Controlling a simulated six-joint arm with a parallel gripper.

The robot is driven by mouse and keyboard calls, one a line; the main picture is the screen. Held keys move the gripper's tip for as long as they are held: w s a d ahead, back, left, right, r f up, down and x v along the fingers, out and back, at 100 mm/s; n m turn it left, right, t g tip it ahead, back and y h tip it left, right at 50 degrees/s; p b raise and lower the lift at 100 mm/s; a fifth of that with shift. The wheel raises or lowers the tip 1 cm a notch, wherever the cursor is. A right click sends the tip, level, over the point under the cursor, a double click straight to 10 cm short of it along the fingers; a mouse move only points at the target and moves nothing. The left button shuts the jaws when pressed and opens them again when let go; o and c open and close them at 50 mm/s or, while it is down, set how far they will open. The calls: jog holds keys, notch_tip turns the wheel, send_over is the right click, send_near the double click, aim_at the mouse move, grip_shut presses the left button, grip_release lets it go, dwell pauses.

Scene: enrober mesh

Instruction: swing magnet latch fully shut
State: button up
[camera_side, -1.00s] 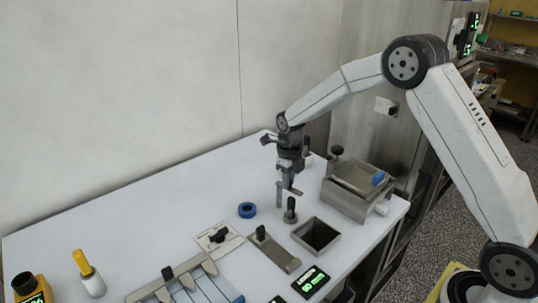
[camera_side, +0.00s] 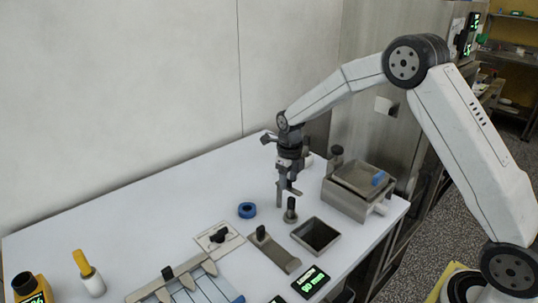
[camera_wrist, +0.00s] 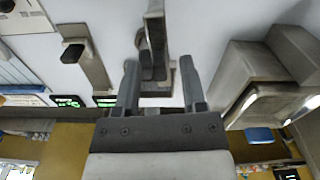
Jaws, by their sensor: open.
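My gripper (camera_side: 287,190) points down above the table, with its two fingers apart. It is just above a short dark-knobbed post (camera_side: 290,204). In the wrist view the gripper (camera_wrist: 159,68) is open, and a grey upright bar (camera_wrist: 155,28) with a dark part beside it shows between and beyond the fingertips. I cannot tell whether a finger touches the bar. No part is clearly marked as the magnet latch; the post and bar may belong to it, and its angle is unclear.
A steel box (camera_side: 343,200) with a blue-tabbed tray stands close right of the gripper. The table's back left is clear.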

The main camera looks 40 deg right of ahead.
aim_at(288, 180)
jog(key=shift+r, duration=3.85)
grip_shut()
jog(key=d+n+y, duration=0.4)
jog(key=d+n, duration=0.7)
jog(key=n, duration=0.7)
jog(key=shift+s+r+g, duration=0.15)
jog(key=shift+s+g, duration=0.15)
